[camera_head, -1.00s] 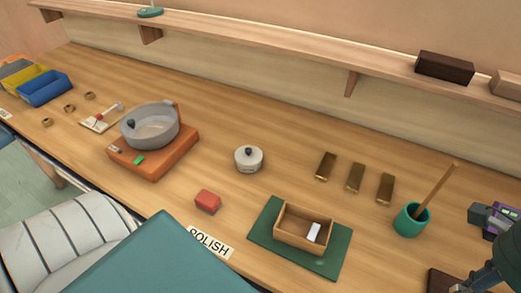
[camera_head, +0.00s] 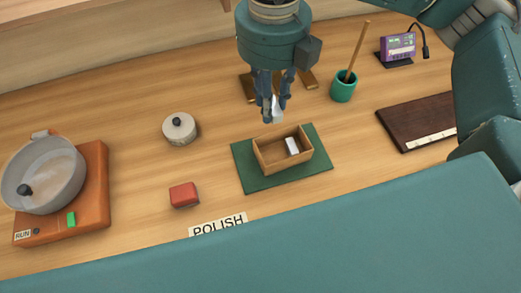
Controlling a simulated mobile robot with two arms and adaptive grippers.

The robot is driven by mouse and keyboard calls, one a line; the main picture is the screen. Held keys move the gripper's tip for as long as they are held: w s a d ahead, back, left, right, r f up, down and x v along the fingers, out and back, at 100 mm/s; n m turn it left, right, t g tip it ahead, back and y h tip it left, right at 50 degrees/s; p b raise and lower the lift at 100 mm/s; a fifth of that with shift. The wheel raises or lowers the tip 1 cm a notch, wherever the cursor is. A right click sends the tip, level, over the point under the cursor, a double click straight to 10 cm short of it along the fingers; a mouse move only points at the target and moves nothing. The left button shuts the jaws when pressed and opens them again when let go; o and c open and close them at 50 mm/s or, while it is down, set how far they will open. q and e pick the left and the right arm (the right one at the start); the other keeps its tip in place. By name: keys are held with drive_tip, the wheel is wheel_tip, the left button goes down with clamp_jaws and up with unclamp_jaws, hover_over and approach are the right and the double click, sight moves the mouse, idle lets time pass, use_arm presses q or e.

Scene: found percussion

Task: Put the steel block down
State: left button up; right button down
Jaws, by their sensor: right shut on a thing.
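My right gripper (camera_head: 273,112) comes down from the top of the picture with its fingers shut on a small pale, silvery block, the steel block (camera_head: 275,107). It holds it in the air, just above and behind the open wooden box (camera_head: 268,163) in the picture. The box sits on a green mat (camera_head: 251,181). A small whitish block (camera_head: 292,146) lies inside the box. The fingers hide part of the held block. My left gripper is not in view.
Brown bars (camera_head: 308,79) lie partly hidden behind my right gripper. A green cup (camera_head: 343,88) with a stick, a dark board (camera_head: 415,121), a red block (camera_head: 184,195), a lidded pot (camera_head: 180,129) and an orange unit with a basin (camera_head: 93,190) stand around. A POLISH label (camera_head: 218,225) lies in front.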

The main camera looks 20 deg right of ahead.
wheel_tip(320, 180, down, 7)
drive_tip(key=d+p, duration=0.1)
drive_tip(key=p, duration=0.2)
hover_over(269, 157)
wheel_tip(269, 157, down, 7)
drive_tip(key=shift+r, duration=0.2)
drive_tip(key=shift+f, duration=0.3)
wheel_tip(269, 157, down, 4)
drive_tip(key=shift+f+p, duration=0.1)
drive_tip(key=shift+p, duration=0.6)
drive_tip(key=shift+f+b, duration=0.3)
drive_tip(key=shift+b, duration=0.05)
drive_tip(key=c, duration=1.7)
unclamp_jaws()
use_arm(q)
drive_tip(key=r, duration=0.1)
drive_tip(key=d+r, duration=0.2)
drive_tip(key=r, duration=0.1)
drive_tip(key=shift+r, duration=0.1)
use_arm(e)
drive_tip(key=shift+r, duration=0.1)
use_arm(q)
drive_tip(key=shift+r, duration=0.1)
